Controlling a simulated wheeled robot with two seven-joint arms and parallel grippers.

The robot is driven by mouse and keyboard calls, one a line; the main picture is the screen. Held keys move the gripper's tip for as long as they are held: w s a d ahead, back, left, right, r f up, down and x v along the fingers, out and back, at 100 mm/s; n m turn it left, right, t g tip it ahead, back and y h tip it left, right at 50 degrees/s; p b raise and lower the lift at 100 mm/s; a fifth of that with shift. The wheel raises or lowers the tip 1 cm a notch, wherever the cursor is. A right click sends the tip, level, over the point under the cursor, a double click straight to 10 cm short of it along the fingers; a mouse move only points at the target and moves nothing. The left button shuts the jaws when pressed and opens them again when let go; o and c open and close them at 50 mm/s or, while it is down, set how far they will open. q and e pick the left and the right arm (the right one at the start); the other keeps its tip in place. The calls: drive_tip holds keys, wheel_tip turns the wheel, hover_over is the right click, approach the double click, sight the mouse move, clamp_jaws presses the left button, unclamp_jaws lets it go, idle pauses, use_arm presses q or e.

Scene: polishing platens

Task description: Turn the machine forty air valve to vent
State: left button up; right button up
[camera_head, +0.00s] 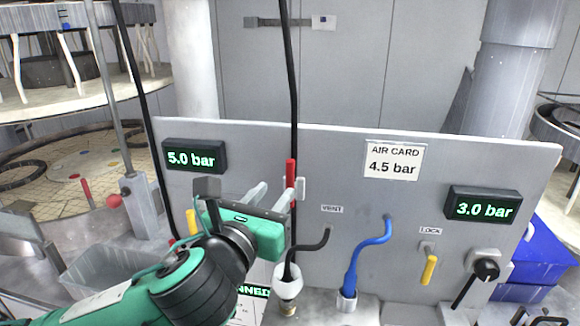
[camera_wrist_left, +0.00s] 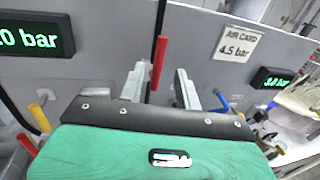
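A red valve handle (camera_head: 291,180) stands upright on the grey panel (camera_head: 345,150), up and left of a small label that seems to read VENT (camera_head: 331,209). My left gripper (camera_head: 272,192) reaches in from the left, close to this handle. In the left wrist view the red handle (camera_wrist_left: 158,62) shows between the two separated grey fingers (camera_wrist_left: 160,84). The fingers are open, and I cannot tell whether either touches the handle. The valve body is partly hidden behind the gripper. My right gripper is not clearly in view.
The panel carries a 5.0 bar display (camera_head: 194,157), an AIR CARD 4.5 bar sign (camera_head: 393,161) and a 3.0 bar display (camera_head: 483,205). A black hose (camera_head: 312,246), a blue hose (camera_head: 368,245), a yellow LOCK handle (camera_head: 430,270) and a black knob (camera_head: 487,268) are nearby.

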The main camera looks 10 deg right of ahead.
sight(288, 176)
use_arm(q)
drive_tip(key=p+x, duration=0.2)
drive_tip(key=x, duration=0.6)
drive_tip(key=shift+w+d+p, duration=0.15)
drive_tip(key=shift+d+p, duration=0.05)
drive_tip(key=shift+p, duration=0.1)
clamp_jaws()
